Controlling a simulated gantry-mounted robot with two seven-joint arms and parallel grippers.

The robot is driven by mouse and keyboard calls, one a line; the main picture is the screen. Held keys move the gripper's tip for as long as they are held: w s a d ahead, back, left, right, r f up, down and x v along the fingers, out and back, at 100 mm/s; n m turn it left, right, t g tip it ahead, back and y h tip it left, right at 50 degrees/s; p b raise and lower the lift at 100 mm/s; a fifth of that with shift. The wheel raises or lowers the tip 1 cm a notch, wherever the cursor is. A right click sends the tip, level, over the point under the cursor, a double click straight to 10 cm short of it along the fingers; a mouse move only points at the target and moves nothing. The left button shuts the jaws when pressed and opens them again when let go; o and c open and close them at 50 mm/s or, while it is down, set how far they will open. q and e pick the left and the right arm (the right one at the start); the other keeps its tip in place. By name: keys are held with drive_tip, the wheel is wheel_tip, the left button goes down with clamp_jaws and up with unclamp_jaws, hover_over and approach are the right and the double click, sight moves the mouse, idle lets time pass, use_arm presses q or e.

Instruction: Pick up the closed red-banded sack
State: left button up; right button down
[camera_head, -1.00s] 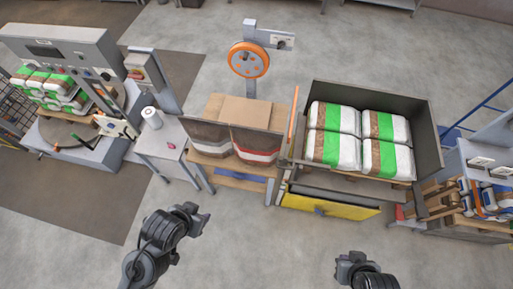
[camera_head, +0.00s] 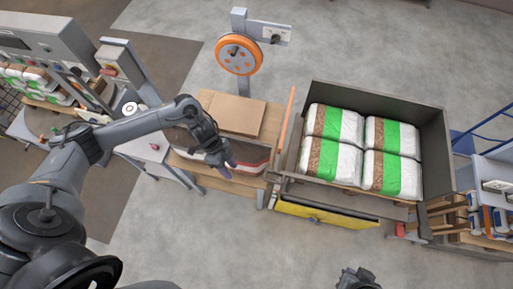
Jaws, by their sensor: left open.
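The red-banded sack (camera_head: 252,154), brown above with a red and a white band, stands on a wooden-topped bench at the centre left. My left gripper (camera_head: 227,163) is open, over the front left of the sack. It hides part of the sack, and I cannot tell whether it touches it. Another brown sack (camera_head: 184,140) stands left of it, largely hidden by my left arm. Of my right arm, only a dark end (camera_head: 357,279) shows at the bottom edge; its jaws cannot be made out.
A grey bin (camera_head: 435,135) to the right holds several green-banded sacks. Its yellow front panel (camera_head: 325,215) faces the open floor. Cardboard (camera_head: 232,112) lies behind the red-banded sack, near an orange-rimmed dial (camera_head: 239,54). A small table (camera_head: 150,150) stands left.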

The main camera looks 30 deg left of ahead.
use_arm(q)
drive_tip(key=w+a+r+t+y, duration=0.1)
drive_tip(key=w+a+r, duration=0.1)
drive_tip(key=w+a, duration=0.25)
drive_tip(key=t+b, duration=0.1)
approach(241, 142)
drive_tip(key=shift+s+a+f+y, duration=0.1)
drive_tip(key=shift+s+f+y, duration=0.2)
drive_tip(key=shift+s, duration=0.05)
drive_tip(key=shift+t, duration=0.3)
drive_tip(key=x, duration=0.4)
drive_tip(key=shift+w+d+f, duration=0.2)
drive_tip(key=p+x, duration=0.1)
drive_tip(key=x, duration=0.3)
drive_tip(key=shift+w+d, duration=0.15)
drive_tip(key=shift+w, duration=0.05)
drive_tip(key=shift+w+d+f, duration=0.1)
drive_tip(key=shift+d+f, duration=0.1)
drive_tip(key=shift+f, duration=0.4)
use_arm(e)
drive_tip(key=shift+s+f, duration=0.1)
use_arm(q)
drive_tip(key=shift+f, duration=0.25)
use_arm(e)
drive_tip(key=shift+d, duration=0.15)
